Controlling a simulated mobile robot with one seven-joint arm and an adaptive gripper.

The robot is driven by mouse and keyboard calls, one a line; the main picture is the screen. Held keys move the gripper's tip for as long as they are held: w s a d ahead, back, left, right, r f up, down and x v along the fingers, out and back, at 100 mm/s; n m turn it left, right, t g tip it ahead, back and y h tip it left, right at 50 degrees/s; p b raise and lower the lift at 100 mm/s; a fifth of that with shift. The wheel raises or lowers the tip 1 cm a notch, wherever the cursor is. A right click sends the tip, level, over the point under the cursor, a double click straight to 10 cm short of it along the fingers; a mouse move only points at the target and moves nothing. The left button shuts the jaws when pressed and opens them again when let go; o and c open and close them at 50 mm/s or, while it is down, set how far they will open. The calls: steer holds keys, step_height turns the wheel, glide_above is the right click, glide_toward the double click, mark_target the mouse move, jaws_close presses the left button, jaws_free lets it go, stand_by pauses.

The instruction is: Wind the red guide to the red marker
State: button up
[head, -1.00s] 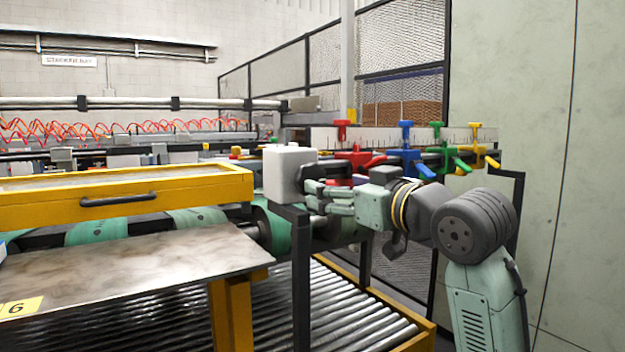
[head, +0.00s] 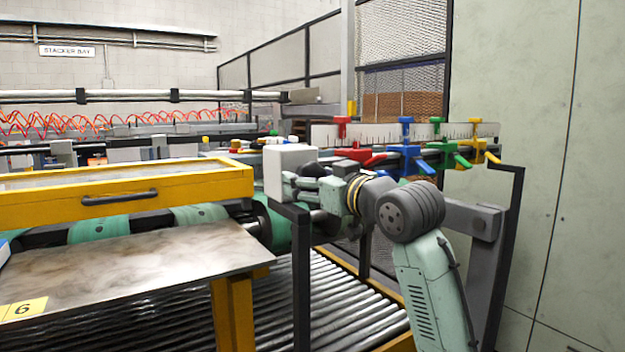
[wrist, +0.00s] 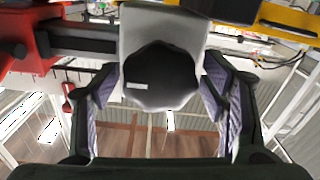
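The red guide (head: 353,154) hangs on the rail, its red lever pointing right. The red marker (head: 341,126) sits above it on the ruled scale (head: 380,134), slightly to its left. A white housing (head: 288,165) stands at the rail's left end. In the wrist view, a black round knob (wrist: 160,76) faces me on the white housing (wrist: 148,22). My gripper (wrist: 162,82) has its fingers spread on either side of the knob, with a narrow gap at the right. It also shows in the head view (head: 300,184), close against the housing. The knob is hidden there.
Blue (head: 408,158), green (head: 442,156) and yellow (head: 479,148) guides hang further right on the rail. A yellow-framed cover (head: 190,208) and a metal plate (head: 130,265) lie left of my arm. Rollers (head: 340,300) run below. A dark post (head: 301,280) stands close to my arm.

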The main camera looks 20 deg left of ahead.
steer(key=c, duration=0.9)
steer(key=shift+n, duration=0.3)
steer(key=shift+c, duration=0.2)
steer(key=n, duration=0.8)
steer(key=shift+b, duration=0.35)
steer(key=shift+n, duration=0.5)
steer(key=o, duration=1.2)
